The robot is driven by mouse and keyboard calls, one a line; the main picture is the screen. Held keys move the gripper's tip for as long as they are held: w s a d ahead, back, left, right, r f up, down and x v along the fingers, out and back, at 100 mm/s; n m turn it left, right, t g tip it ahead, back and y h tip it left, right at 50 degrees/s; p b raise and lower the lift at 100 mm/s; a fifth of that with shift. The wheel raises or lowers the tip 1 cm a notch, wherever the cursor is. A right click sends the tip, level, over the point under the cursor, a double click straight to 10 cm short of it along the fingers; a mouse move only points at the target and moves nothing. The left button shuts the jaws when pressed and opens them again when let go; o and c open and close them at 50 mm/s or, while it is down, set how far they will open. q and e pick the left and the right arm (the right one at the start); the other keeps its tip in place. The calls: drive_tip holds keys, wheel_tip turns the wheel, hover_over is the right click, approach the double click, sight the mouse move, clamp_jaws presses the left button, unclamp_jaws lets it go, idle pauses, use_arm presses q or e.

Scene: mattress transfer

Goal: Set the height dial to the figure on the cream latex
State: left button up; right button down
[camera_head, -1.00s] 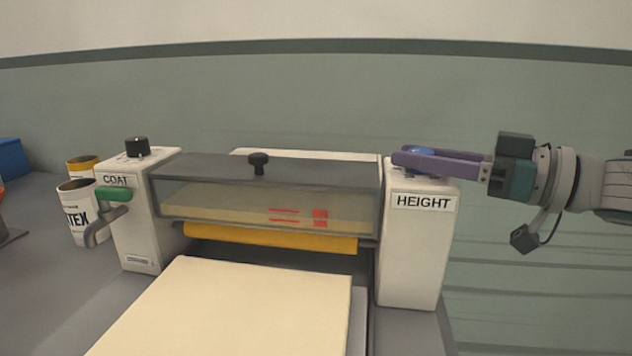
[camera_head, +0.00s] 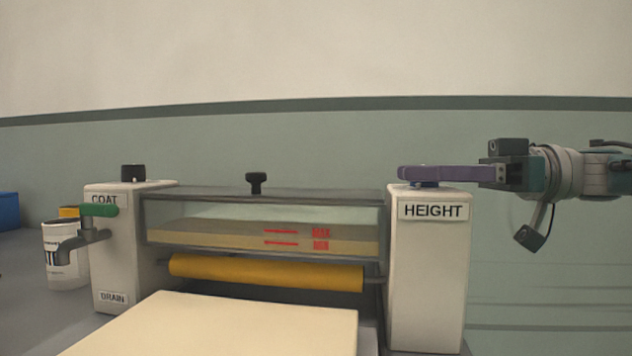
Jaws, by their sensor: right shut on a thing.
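The height dial (camera_head: 425,184) is a small blue knob on top of the white right-hand post, above its HEIGHT label (camera_head: 433,211). Its scale cannot be seen from here. My right gripper (camera_head: 408,173), with purple fingers, reaches in from the right and is shut on the dial, which the fingers mostly cover. The cream latex slab (camera_head: 225,328) lies flat in front of the machine. No figure can be read on its visible surface. My left gripper is not in view.
A yellow roller (camera_head: 265,272) spans between the posts under a clear trough (camera_head: 262,222) with red marks. A white can (camera_head: 63,255) stands at the far left.

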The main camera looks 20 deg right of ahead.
drive_tip(key=shift+c, duration=2.3)
unclamp_jaws()
drive_tip(key=shift+a, duration=0.1)
drive_tip(key=shift+s+d, duration=0.15)
drive_tip(key=shift+d, duration=0.3)
drive_tip(key=b+v, duration=0.8)
drive_tip(key=v, duration=0.1)
drive_tip(key=shift+b, duration=0.35)
drive_tip(key=shift+s, duration=0.1)
